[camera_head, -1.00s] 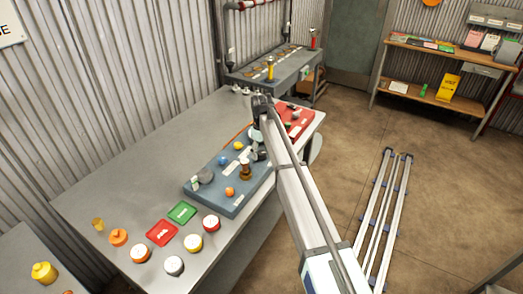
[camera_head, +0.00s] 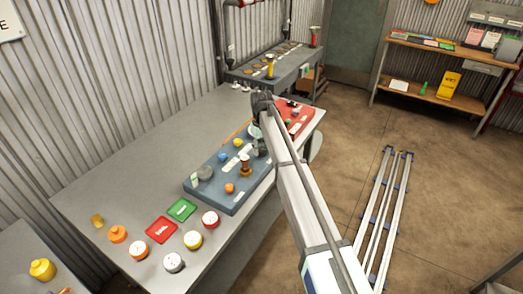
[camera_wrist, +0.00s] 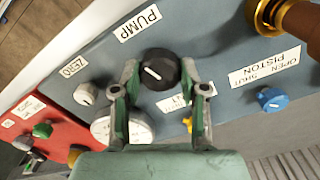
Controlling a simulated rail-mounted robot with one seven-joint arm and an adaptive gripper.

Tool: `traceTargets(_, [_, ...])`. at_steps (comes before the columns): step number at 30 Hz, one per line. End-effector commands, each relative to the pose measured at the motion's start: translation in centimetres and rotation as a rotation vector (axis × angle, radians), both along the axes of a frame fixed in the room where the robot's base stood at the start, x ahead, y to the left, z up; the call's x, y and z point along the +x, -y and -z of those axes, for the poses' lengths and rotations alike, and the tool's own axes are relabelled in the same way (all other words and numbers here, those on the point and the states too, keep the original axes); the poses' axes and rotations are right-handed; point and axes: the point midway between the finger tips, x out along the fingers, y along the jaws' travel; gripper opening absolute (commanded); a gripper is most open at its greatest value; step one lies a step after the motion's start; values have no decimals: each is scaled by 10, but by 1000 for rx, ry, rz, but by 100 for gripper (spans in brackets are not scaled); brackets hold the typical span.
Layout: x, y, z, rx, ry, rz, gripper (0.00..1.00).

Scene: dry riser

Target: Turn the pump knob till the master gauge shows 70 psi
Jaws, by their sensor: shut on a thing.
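The black pump knob (camera_wrist: 160,69) has a white pointer line and sits below the PUMP label (camera_wrist: 138,24) on the blue-grey panel (camera_wrist: 222,52). My gripper (camera_wrist: 161,77) has its green fingers on either side of the knob, shut on it. A round white-faced gauge (camera_wrist: 128,130) lies beside the knob, partly covered by my left finger; its reading is not legible, and I cannot tell whether it is the master gauge. In the head view the panel (camera_head: 213,198) lies on the grey bench, and my arm hides the knob.
Near the knob are a white ZERO knob (camera_wrist: 86,94), a blue piston handle (camera_wrist: 271,99) and a brass fitting (camera_wrist: 285,18). A red panel (camera_wrist: 60,122) with small knobs adjoins.

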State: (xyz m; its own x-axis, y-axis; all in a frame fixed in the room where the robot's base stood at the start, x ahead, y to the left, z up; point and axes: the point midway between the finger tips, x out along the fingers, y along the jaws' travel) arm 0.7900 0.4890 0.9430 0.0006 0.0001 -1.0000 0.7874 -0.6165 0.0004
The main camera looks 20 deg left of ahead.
Motion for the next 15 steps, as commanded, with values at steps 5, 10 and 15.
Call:
traceTargets(5, [0, 0, 2, 0, -1, 155, 8])
traceTargets(10, [0, 0, 1, -1, -2, 211, 8])
traceTargets(15, [0, 0, 1, -1, -2, 212, 8])
